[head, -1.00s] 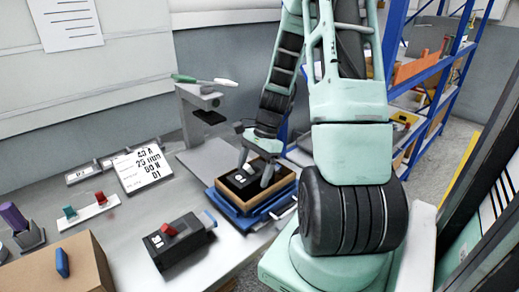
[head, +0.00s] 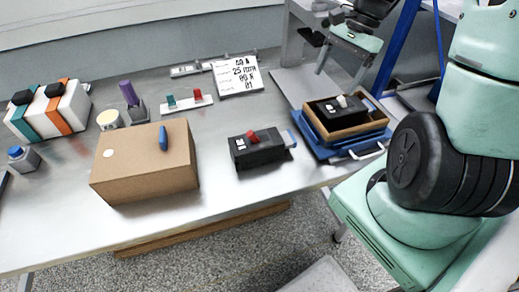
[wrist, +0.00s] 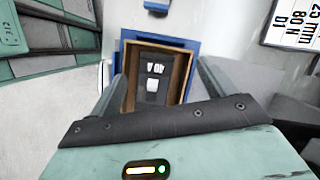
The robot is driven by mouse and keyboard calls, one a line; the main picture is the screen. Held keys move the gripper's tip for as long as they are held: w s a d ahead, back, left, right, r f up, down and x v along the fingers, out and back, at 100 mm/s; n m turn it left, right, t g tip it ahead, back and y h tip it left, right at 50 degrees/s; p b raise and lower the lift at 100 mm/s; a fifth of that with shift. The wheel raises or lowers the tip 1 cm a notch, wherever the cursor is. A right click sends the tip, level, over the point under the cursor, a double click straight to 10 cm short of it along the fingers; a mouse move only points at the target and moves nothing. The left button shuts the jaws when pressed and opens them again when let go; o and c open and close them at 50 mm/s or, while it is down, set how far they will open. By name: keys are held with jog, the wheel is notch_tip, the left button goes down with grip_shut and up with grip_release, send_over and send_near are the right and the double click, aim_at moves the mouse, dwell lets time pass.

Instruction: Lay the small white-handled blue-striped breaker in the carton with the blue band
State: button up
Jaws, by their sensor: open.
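A black breaker with a white handle (head: 342,101) lies in an open wooden-sided box (head: 349,133) on a blue tray (head: 330,153), at the right of the bench. In the wrist view the breaker (wrist: 152,84) shows white markings and its white handle; I cannot make out a blue stripe. My gripper (head: 352,70) is open and empty, above and behind the box. In the wrist view its fingers (wrist: 162,88) stand apart on either side of the breaker, clear of it. Two white cartons stand at back left, one with a teal band (head: 38,122), one with an orange band (head: 66,115). No clearly blue band shows.
A red-handled black breaker (head: 258,150) lies mid-bench, left of the tray. A closed brown box with a blue handle (head: 145,170) stands further left. A label card (head: 236,75), red and teal switches (head: 188,103) and a purple-topped part (head: 130,98) stand behind. Bare bench lies between them.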

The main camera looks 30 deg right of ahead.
jog(key=s+a+r+n+g+h, duration=0.1)
jog(key=s+a+r+n+h, duration=0.1)
jog(key=a+n, duration=1.4)
jog(key=s+a+n, duration=0.4)
jog(key=s+a, duration=0.1)
jog(key=a, duration=0.3)
jog(key=s+a+n+t+h, duration=0.1)
jog(key=s+a+n, duration=0.2)
jog(key=s+a, duration=0.3)
jog(key=shift+s+a+r+n, duration=0.15)
jog(key=shift+s+a+n, duration=0.2)
jog(key=shift+a, duration=0.6)
jog(key=shift+r, duration=0.1)
jog(key=shift+r, duration=0.2)
